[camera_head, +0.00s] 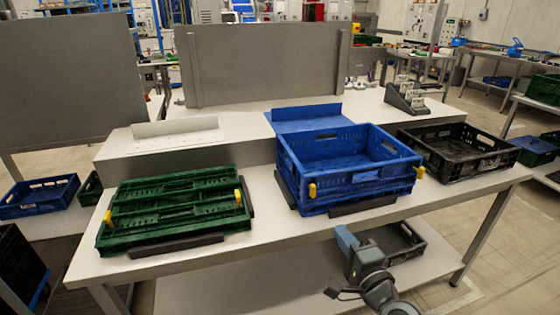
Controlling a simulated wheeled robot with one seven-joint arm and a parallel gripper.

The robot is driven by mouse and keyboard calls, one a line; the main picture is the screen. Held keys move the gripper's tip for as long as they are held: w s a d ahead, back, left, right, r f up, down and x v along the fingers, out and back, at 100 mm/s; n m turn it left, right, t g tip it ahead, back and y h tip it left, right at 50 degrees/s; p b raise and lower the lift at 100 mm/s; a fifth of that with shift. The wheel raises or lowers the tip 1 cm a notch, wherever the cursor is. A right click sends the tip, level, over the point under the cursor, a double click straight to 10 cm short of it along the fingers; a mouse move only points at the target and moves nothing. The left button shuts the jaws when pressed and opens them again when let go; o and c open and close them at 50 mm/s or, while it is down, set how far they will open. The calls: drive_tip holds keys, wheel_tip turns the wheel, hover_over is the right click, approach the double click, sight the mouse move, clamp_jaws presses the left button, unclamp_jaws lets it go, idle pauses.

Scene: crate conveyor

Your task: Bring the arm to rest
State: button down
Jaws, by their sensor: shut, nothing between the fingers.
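Part of my arm (364,262) shows at the bottom, right of centre, in front of the table's front edge and over the lower shelf. It has a blue-grey cap at its top and dark rounded joints below. It is folded low and touches none of the crates as far as I see. I cannot make out my gripper or its fingertips in this view.
A table (275,222) carries a folded green crate (178,212) on the left and an upright blue crate (345,187) in the centre. A black crate (458,150) stands on the right. A dark crate (408,240) lies below, close behind my arm.

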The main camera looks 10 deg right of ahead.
drive_tip(key=s+a+f+n+g+h, duration=0.1)
drive_tip(key=s+f+n, duration=0.2)
drive_tip(key=s, duration=0.9)
drive_tip(key=s+f+n+g+h, duration=0.15)
drive_tip(key=s+n, duration=0.25)
drive_tip(key=s, duration=0.8)
drive_tip(key=s+r+n, duration=0.5)
drive_tip(key=s, duration=0.5)
drive_tip(key=s+a+r+n, duration=0.1)
drive_tip(key=s+r+n, duration=0.4)
drive_tip(key=s, duration=0.5)
drive_tip(key=shift+a+g+y, duration=0.15)
drive_tip(key=shift+g+y, duration=0.2)
drive_tip(key=shift+y, duration=0.1)
